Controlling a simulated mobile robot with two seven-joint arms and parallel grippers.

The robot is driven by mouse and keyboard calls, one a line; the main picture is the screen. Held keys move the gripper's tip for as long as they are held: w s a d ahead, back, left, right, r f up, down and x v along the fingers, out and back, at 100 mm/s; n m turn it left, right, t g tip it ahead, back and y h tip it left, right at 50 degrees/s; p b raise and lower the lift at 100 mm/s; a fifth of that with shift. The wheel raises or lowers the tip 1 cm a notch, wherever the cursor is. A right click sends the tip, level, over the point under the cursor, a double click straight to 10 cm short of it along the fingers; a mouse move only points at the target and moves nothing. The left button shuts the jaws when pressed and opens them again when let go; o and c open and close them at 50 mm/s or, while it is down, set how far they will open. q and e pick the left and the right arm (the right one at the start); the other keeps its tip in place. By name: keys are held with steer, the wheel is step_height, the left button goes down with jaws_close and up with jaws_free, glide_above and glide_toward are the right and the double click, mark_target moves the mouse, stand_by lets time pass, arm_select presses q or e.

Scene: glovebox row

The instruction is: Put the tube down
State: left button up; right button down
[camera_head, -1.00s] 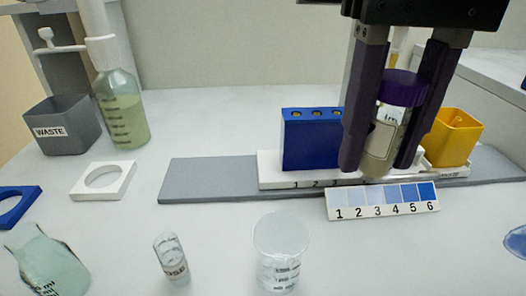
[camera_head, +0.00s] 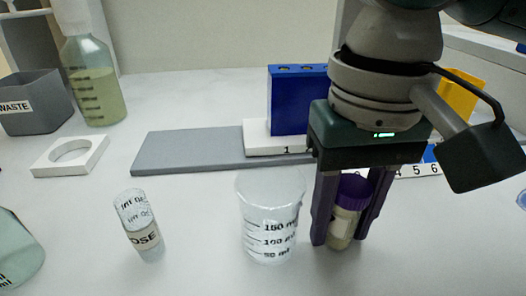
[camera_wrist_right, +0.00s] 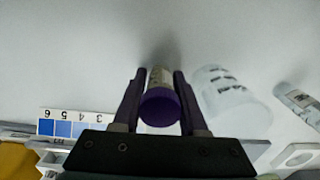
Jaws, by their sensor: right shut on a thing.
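The tube (camera_head: 342,228) has a purple cap and a pale label. It stands nearly upright, slightly tilted, between the fingers of my right gripper (camera_head: 340,236), which is shut on it. The tube is low over the bench, just right of the clear beaker; I cannot tell if its bottom touches the surface. In the right wrist view the purple cap (camera_wrist_right: 160,107) sits between the two dark fingers (camera_wrist_right: 155,92). My left gripper is not in view.
A clear beaker (camera_head: 268,225) stands close left of the gripper, with a small labelled vial (camera_head: 139,226) farther left. Behind are a blue block (camera_head: 297,100), a grey strip (camera_head: 190,150), a yellow container (camera_head: 459,97) and a white ring holder (camera_head: 70,155).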

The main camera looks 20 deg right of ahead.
steer(key=c, duration=0.7)
jaws_free()
steer(key=shift+c, duration=0.2)
